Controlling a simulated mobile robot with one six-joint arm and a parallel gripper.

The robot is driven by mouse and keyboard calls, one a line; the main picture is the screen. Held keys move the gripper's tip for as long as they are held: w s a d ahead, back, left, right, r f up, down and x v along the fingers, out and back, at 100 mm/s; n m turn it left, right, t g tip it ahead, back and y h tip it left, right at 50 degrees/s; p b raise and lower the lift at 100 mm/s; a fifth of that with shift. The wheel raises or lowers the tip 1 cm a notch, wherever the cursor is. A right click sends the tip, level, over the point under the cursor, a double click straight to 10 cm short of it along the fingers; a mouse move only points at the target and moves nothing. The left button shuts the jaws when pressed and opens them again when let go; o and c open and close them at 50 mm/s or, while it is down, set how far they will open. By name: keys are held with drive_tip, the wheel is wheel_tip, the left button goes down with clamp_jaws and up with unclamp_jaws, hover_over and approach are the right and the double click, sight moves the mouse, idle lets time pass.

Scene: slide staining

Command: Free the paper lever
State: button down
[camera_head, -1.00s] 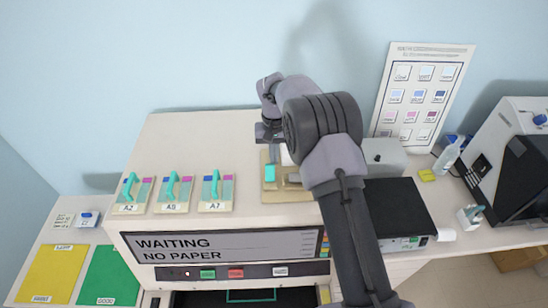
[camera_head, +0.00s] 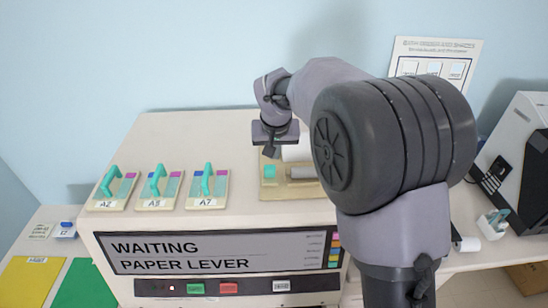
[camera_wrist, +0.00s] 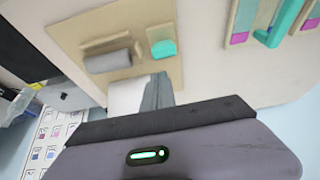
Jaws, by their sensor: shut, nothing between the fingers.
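The machine (camera_head: 240,130) has a display (camera_head: 215,251) reading "WAITING" and "PAPER LEVER". On its top, a beige plate (camera_head: 265,192) carries a teal block (camera_head: 270,172), which looks like the lever, and a grey roller (camera_head: 303,172). A white roll (camera_head: 297,153) lies behind the roller. The wrist view also shows the teal block (camera_wrist: 163,49), the grey roller (camera_wrist: 108,60) and part of the white roll (camera_wrist: 122,97). My gripper (camera_head: 270,153) is shut and empty, pointing down behind the teal block. In the wrist view its fingertips (camera_wrist: 160,80) appear apart from the block.
Three labelled slide holders with teal handles, A2 (camera_head: 115,188), A5 (camera_head: 160,187) and A7 (camera_head: 208,187), stand left of the plate. My arm covers much of the right side. A chart (camera_head: 436,60) is at the back. Yellow (camera_head: 30,280) and green (camera_head: 85,285) mats lie at lower left.

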drive_tip(key=shift+w+r, duration=0.1)
drive_tip(key=shift+w, duration=0.05)
drive_tip(key=shift+r+p, duration=0.6)
drive_tip(key=shift+r, duration=0.15)
drive_tip(key=p+v, duration=0.1)
drive_tip(key=v, duration=1.6)
drive_tip(key=shift+r, duration=0.2)
